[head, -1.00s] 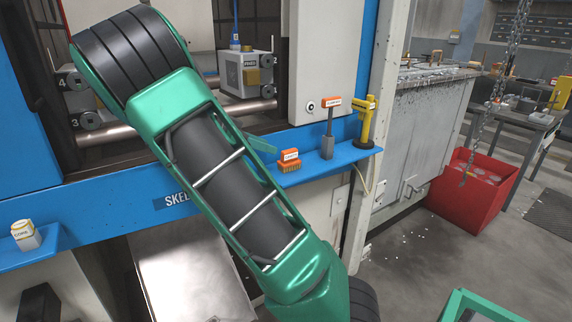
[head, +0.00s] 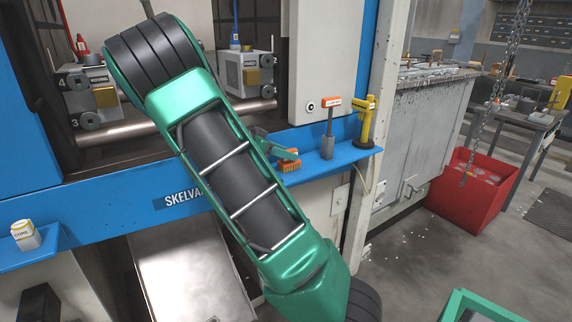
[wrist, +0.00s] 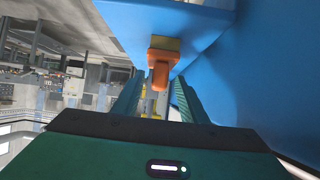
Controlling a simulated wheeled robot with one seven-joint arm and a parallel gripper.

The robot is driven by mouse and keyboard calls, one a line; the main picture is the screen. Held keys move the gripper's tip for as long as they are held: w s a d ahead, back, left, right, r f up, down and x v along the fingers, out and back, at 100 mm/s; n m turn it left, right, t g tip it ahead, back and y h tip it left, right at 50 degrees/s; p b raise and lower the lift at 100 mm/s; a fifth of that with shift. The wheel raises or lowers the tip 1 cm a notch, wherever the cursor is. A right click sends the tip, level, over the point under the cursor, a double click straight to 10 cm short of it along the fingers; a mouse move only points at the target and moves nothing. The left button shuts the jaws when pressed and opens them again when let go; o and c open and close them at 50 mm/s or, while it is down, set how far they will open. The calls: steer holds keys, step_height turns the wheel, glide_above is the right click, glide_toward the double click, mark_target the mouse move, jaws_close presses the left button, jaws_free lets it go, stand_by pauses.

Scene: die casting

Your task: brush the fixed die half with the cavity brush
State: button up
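The brush (head: 290,166), an orange block with brown bristles, sits on the blue shelf in the head view; its label is too small to read. My gripper (wrist: 158,82) reaches it from the left, and a green finger overlaps it in the head view. In the wrist view the orange handle of the brush (wrist: 159,70) lies between my two open fingers, with gaps on both sides. The fixed die half (head: 243,73) is the grey block at the right inside the machine, clear of my gripper. Its cavity face is not clearly visible.
The blue shelf (head: 346,158) also carries an orange-topped tool (head: 328,140) and a yellow tool (head: 366,120), close right of the brush. The moving die half (head: 90,92) stands left inside the machine. A red bin (head: 470,205) stands on the floor at right.

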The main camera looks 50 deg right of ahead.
steer(key=shift+c, duration=0.3)
jaws_close()
steer(key=shift+r, duration=3.05)
